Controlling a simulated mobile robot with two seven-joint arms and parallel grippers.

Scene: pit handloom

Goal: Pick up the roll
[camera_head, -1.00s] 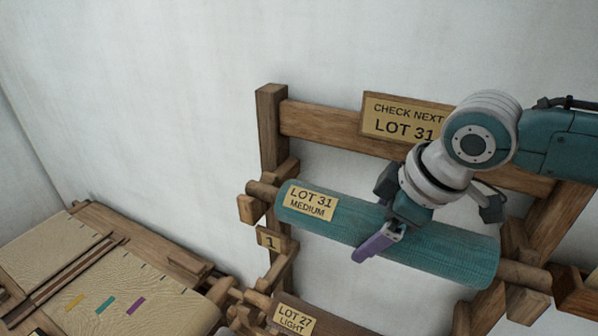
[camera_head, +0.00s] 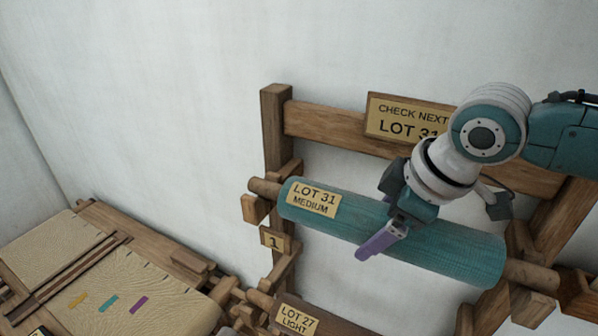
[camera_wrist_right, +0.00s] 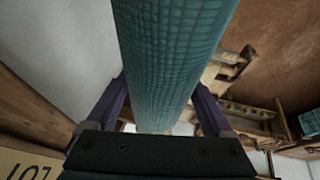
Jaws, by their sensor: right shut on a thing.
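The roll (camera_head: 450,250) is a teal cloth cylinder on a wooden rod, labelled LOT 31 MEDIUM. It lies across the top brackets of the wooden rack in the head view. In the right wrist view the roll (camera_wrist_right: 172,60) runs between both purple fingers (camera_wrist_right: 165,108). I cannot tell whether the rod still touches its brackets. My left gripper is not in view.
A sign (camera_head: 400,118) reading CHECK NEXT LOT 31 hangs on the rack's top rail (camera_head: 325,127). A lower roll carries a LOT 27 LIGHT label (camera_head: 297,317). A loom with pale cloth (camera_head: 150,295) stands at lower left. White wall is close behind the rack.

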